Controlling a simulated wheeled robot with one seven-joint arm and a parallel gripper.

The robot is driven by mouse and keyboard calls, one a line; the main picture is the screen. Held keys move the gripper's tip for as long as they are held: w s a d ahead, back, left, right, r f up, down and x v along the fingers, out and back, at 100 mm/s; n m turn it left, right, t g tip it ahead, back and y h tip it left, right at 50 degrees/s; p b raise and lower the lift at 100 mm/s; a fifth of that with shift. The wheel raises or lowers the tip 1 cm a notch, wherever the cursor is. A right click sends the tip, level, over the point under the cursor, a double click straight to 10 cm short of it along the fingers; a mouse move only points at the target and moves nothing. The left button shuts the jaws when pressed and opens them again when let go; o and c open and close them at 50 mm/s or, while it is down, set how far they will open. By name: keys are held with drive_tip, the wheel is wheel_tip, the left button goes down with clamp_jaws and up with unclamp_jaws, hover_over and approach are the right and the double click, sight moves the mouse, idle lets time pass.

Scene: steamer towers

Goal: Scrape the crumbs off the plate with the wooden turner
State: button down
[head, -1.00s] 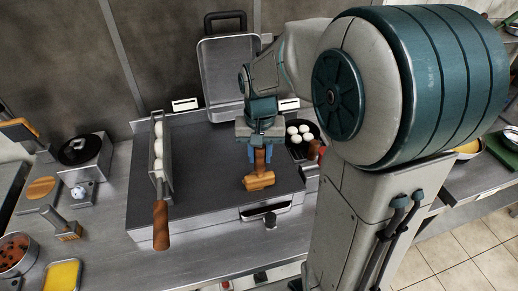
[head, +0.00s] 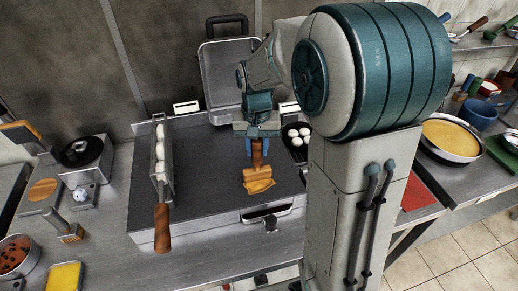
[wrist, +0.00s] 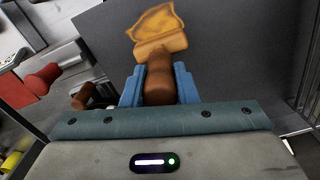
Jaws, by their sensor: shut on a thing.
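My gripper (head: 257,150) is shut on the brown handle of the wooden turner (wrist: 159,78). In the head view the turner (head: 258,170) hangs from my gripper, handle up and head down, over the dark flat plate (head: 210,180) of the counter appliance. In the wrist view the handle runs between the blue fingers (wrist: 158,88) to a crosswise orange-brown head. Beyond the head is a flat yellowish-tan shape with browned edges; I cannot tell whether it is part of the turner or lies on the plate. I cannot make out separate crumbs.
A long metal holder with white balls and a wooden handle (head: 162,228) lies on the plate's left. A dark pan (head: 298,146) with white balls stands right. An upright metal tray (head: 228,75) is behind. The plate's middle is mostly bare.

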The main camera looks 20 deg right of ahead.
idle(0.3)
drive_tip(key=shift+s+f+b, duration=0.1)
drive_tip(key=shift+s+b, duration=0.35)
drive_tip(key=shift+s, duration=1.55)
drive_tip(key=shift+w+p, duration=0.45)
drive_tip(key=shift+w, duration=1.55)
drive_tip(key=shift+s+r+b, duration=0.2)
drive_tip(key=shift+s+b, duration=0.1)
drive_tip(key=shift+s, duration=1.65)
drive_tip(key=shift+r, duration=0.15)
